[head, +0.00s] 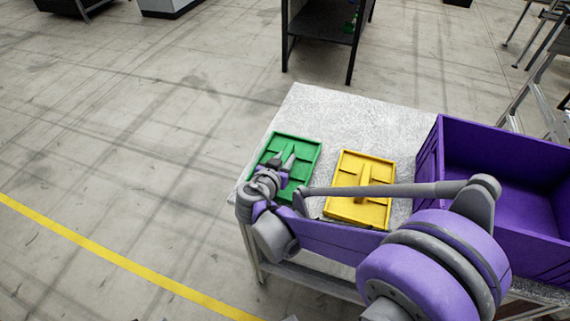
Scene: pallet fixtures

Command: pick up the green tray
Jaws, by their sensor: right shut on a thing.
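The green tray (306,149) lies at the left part of the grey table, flat as far as I can see. My right gripper (284,161) is over the tray, with its fingers reaching down into the middle of it. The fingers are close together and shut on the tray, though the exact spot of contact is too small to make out. The wrist hides the tray's near left part. My left gripper is not in view.
A yellow tray (376,172) lies just right of the green one, partly behind my arm. A purple crate (437,150) stands at the table's right end. The table (330,108) is bare behind the trays. A dark shelf (322,28) stands beyond.

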